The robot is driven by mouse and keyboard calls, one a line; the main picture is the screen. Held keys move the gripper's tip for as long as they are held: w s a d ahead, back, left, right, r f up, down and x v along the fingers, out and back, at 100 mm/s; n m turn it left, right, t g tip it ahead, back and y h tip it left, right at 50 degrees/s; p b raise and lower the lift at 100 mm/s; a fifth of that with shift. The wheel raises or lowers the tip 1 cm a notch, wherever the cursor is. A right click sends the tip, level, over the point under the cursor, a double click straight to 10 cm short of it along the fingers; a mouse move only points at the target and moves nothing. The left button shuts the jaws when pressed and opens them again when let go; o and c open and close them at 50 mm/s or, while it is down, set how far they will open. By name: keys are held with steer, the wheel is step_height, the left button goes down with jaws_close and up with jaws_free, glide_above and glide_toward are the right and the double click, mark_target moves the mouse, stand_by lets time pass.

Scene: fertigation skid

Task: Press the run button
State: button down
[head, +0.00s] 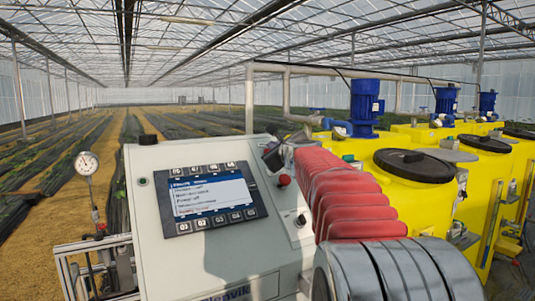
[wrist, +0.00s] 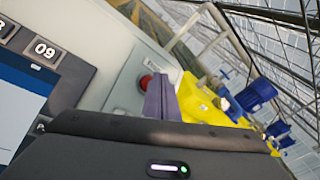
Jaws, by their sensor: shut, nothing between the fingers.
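A pale control cabinet (head: 215,250) carries a dark-framed panel with a lit screen (head: 210,193) and numbered keys above and below it. A red round button (head: 284,180) sits on the cabinet face to the right of the screen; it also shows in the wrist view (wrist: 146,82). I cannot read a label marking any button as run. My gripper (head: 271,155) is above the cabinet's upper right part, partly hidden by my red-sleeved arm. In the wrist view its closed grey fingers (wrist: 163,97) are empty and appear just right of the red button; I cannot tell any contact.
A small dark switch (head: 300,220) is lower right of the red button. A dial gauge (head: 87,164) stands at the cabinet's left. Yellow tanks (head: 390,185) with blue motors (head: 366,105) fill the right side. Planted rows lie behind.

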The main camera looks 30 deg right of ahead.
steer(key=shift+w+f, duration=0.5)
steer(key=shift+f, duration=0.05)
stand_by(1.2)
steer(key=shift+s+r, duration=0.55)
steer(key=shift+r, duration=0.05)
steer(key=shift+r, duration=0.1)
steer(key=shift+s+a+r, duration=0.1)
steer(key=shift+s+r, duration=1.6)
steer(key=shift+r, duration=0.05)
steer(key=shift+a, duration=0.1)
